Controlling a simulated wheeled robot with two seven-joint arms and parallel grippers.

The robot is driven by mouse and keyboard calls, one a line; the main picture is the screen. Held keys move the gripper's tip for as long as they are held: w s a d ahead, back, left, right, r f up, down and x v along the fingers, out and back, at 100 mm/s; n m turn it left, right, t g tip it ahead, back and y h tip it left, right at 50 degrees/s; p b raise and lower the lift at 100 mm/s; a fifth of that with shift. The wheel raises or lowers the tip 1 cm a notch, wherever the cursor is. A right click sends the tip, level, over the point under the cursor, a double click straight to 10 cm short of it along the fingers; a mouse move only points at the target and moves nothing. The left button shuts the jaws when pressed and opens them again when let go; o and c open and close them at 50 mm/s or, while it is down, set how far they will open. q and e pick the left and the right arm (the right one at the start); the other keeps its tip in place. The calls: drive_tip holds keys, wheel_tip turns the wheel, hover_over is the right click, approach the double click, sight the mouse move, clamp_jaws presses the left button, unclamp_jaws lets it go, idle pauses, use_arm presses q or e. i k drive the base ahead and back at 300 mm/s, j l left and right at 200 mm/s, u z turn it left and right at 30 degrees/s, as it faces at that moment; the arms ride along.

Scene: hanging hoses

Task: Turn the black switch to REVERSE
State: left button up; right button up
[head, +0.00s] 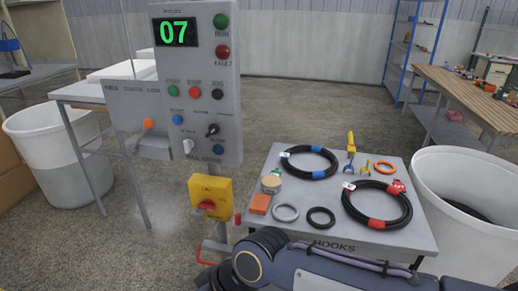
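The black switch (212,130) is a small knob on the lower right of the grey control panel (231,100). Its handle looks slanted, but its setting and the small labels around it are too small to read. No gripper fingers show. Part of my own arm, with a black joint, crosses the bottom edge below the panel, apart from the switch.
A yellow box with a red rotary handle (207,205) hangs under the panel. A grey table (332,217) with coiled hoses and small parts stands at the right. White bins (64,160) stand on both sides. The floor behind is clear.

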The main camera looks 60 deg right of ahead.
sight(214, 128)
drive_tip(key=z, duration=1.55)
